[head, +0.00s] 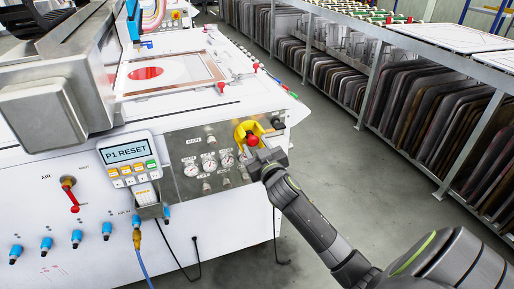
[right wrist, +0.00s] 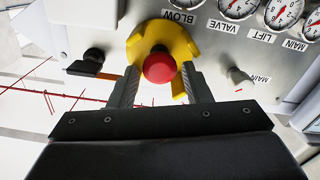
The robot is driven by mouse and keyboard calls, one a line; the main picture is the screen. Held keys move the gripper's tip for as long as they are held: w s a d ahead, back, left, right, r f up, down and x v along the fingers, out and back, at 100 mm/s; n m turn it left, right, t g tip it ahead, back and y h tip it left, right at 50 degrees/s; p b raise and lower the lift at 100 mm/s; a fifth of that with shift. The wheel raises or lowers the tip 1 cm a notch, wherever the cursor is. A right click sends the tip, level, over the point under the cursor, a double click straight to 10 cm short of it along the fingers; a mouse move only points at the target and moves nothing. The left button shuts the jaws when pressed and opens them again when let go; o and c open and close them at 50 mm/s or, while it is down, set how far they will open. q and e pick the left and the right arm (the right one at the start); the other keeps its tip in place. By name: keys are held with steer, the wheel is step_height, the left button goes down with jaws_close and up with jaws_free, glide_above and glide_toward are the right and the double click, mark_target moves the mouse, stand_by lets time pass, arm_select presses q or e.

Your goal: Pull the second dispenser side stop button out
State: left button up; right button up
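A red mushroom stop button (head: 253,140) sits on a yellow collar (head: 240,130) at the right end of the grey gauge panel. In the right wrist view the red button (right wrist: 159,66) stands in front of the yellow collar (right wrist: 160,34). My right gripper (head: 258,152) is at the button. The display (head: 126,152) reads "P1 RESET". My left gripper is out of view.
The panel (head: 180,142) carries several gauges and knobs. A black knob (right wrist: 94,55) and a small grey knob (right wrist: 238,75) flank the fingers. Cables hang below the machine. Metal racks of screens (head: 420,110) stand at right, with clear floor between.

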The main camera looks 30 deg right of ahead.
steer(key=shift+s+a, duration=0.1)
steer(key=shift+s, duration=0.25)
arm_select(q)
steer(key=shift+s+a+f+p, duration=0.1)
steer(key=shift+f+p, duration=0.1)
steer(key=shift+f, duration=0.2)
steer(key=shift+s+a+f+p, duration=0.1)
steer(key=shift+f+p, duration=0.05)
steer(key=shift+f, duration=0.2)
arm_select(e)
steer(key=v, duration=1.6)
steer(key=shift+s+a, duration=0.2)
steer(key=shift+s, duration=0.15)
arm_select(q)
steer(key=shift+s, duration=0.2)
arm_select(e)
steer(key=shift+r, duration=0.1)
